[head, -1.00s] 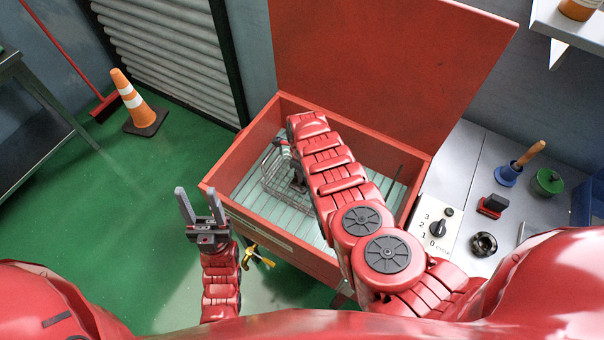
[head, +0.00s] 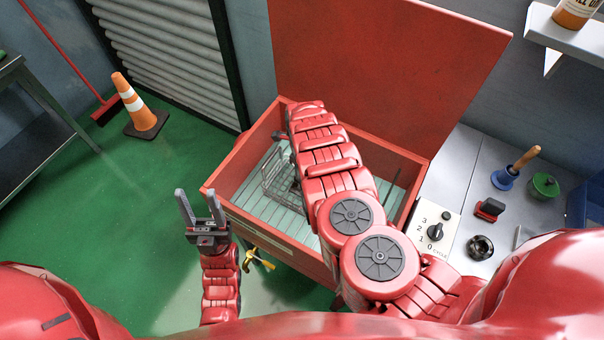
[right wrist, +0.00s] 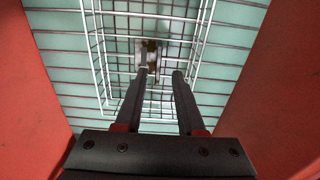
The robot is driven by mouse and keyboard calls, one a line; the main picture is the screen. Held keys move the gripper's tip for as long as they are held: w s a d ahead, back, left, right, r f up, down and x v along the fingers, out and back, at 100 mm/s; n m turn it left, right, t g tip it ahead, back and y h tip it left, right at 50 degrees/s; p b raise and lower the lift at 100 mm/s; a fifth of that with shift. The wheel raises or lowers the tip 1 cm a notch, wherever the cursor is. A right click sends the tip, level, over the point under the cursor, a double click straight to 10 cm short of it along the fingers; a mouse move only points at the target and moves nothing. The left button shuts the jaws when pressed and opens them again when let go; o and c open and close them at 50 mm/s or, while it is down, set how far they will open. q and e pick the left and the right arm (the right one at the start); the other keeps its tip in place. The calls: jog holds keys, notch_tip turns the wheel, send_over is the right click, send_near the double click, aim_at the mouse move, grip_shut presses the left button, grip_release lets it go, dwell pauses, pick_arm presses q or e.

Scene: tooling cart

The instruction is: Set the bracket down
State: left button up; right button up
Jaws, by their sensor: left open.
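The bracket seems to be the small grey and brown piece (right wrist: 149,52) low in the wire basket (right wrist: 104,62) in the right wrist view; its shape is hard to make out. My right gripper (right wrist: 160,74) points down into the basket, its fingers apart. The piece shows beyond the fingertips, nearer the left one, with no clear grip on it. The basket (head: 270,186) also shows in the head view, inside the red box (head: 228,170), partly hidden by my right arm. My left gripper (head: 197,193) is open and empty, outside the box's left front corner.
The box's red lid (head: 385,70) stands open at the back. A grey worktop to the right holds a dial panel (head: 434,232), a plunger (head: 515,167) and a green pot (head: 544,186). A traffic cone (head: 137,105) stands on the green floor at left.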

notch_tip(320, 180, up, 7)
dwell(0.4)
jog(key=shift+s+a+r, duration=0.1)
dwell(0.3)
